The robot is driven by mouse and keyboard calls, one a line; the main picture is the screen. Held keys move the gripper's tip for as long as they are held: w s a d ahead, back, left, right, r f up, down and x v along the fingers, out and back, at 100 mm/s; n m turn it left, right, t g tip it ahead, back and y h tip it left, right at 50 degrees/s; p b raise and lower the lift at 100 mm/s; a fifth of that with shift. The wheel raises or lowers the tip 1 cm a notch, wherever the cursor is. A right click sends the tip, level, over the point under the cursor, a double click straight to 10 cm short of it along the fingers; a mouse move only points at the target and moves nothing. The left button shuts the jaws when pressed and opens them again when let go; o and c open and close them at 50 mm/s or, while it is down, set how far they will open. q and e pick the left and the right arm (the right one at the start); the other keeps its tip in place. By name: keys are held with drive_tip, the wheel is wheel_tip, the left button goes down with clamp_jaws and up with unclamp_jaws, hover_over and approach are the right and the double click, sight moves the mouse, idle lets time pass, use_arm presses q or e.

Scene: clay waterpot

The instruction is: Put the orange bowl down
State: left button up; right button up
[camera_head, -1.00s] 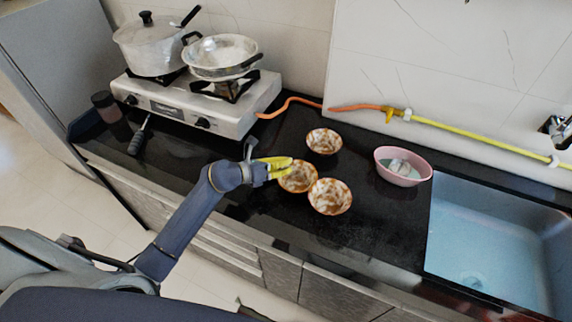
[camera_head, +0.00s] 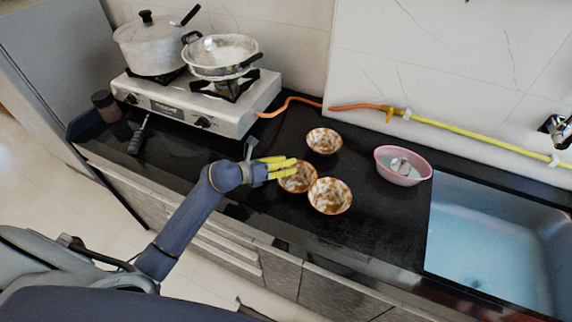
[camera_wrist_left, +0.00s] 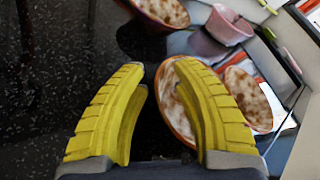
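Three orange-and-white patterned bowls stand upright on the black counter: a back one (camera_head: 323,141), a front-right one (camera_head: 330,197) and a left one (camera_head: 300,183). The left bowl is close beside the front-right one; I cannot tell if they touch. My left gripper (camera_head: 291,168) is at the left bowl's left rim, with its yellow fingers apart. In the left wrist view the fingers (camera_wrist_left: 160,68) are spread, and the right finger covers part of the near bowl (camera_wrist_left: 167,103). Whether a finger touches it is unclear. My right gripper is not in view.
A pink basin (camera_head: 403,177) stands to the right of the bowls, before the blue sink (camera_head: 490,235). A gas stove (camera_head: 190,105) with a pot (camera_head: 150,48) and a pan (camera_head: 220,68) is at the back left. The counter in front of the basin is clear.

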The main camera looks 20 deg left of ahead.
use_arm(q)
drive_tip(key=v, duration=1.1)
drive_tip(key=shift+s+a+r, duration=0.1)
drive_tip(key=shift+s, duration=0.05)
drive_tip(key=shift+o, duration=0.5)
drive_tip(key=shift+s+a+r, duration=0.15)
drive_tip(key=shift+s+a, duration=0.05)
drive_tip(key=shift+s, duration=0.05)
